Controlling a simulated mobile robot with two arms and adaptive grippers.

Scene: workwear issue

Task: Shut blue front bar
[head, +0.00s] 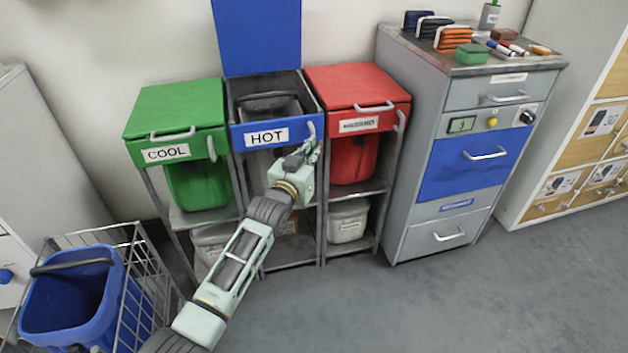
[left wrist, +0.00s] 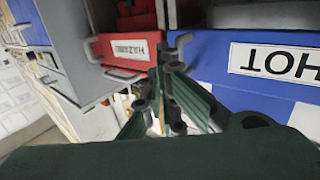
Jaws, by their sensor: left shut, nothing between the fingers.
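The blue front bar (head: 238,137) with a HOT label (head: 267,137) spans the front of the middle bin stand. Its small grey handle (head: 311,129) sits at the right end. The blue lid (head: 258,35) of this stand is raised upright, leaving the top open. My left gripper (head: 312,150) is shut and empty, close below the handle at the bar's right end. In the left wrist view the fingers (left wrist: 165,85) are together, just left of the blue bar (left wrist: 210,75); I cannot tell whether they touch it. My right gripper is not in view.
A green COOL bin stand (head: 180,115) is at left and a red stand (head: 350,88) at right, both with lids down. A grey drawer cabinet (head: 410,150) stands farther right. A wire cart with a blue bucket (head: 65,310) is at front left. The right floor is clear.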

